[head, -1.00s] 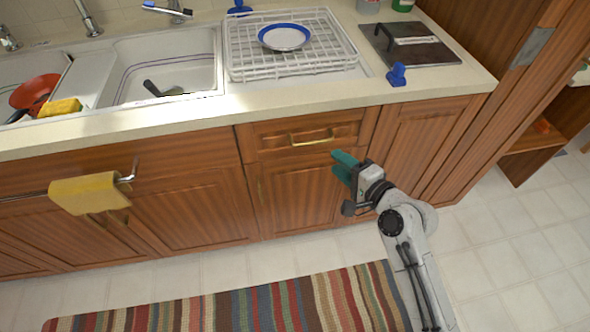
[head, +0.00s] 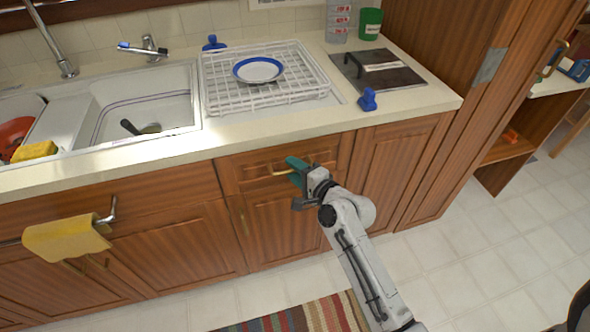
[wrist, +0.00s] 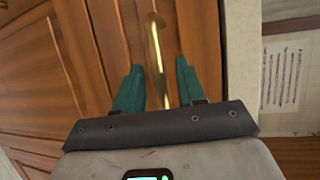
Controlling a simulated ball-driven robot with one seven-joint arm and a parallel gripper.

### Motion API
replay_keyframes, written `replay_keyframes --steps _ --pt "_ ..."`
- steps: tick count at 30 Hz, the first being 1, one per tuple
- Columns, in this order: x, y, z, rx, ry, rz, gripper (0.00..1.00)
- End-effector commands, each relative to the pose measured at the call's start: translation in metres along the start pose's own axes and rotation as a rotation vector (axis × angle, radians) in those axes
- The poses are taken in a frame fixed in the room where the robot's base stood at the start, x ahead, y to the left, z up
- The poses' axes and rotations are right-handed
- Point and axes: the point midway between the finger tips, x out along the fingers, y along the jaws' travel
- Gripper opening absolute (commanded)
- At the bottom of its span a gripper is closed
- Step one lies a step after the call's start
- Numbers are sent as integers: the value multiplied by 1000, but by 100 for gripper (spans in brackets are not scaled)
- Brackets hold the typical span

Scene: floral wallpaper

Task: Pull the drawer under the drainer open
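The wooden drawer (head: 240,176) under the white drainer rack (head: 222,100) looks closed, its front flush with the cabinet. Its brass handle (head: 278,173) is partly hidden behind my gripper (head: 292,168) in the head view. In the wrist view, my gripper (wrist: 158,78) is open, with one green finger on each side of the brass handle (wrist: 155,50). The handle lies lengthwise in the gap, with room on both sides, and neither finger is seen to touch it.
A cabinet door (head: 270,228) with its own handle is below the drawer. The counter edge (head: 300,132) overhangs above. A yellow cloth (head: 65,238) hangs on a rail at left. A striped rug (head: 310,315) lies on the floor.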

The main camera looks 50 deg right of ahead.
Motion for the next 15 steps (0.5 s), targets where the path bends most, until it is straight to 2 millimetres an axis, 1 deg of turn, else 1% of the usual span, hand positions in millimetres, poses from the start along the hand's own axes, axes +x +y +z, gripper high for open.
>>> replay_keyframes --steps 6,8,15 --pt "0 0 0 -1 0 0 39" --pt "0 0 0 -1 0 0 34" --pt "0 0 0 -1 0 0 11"
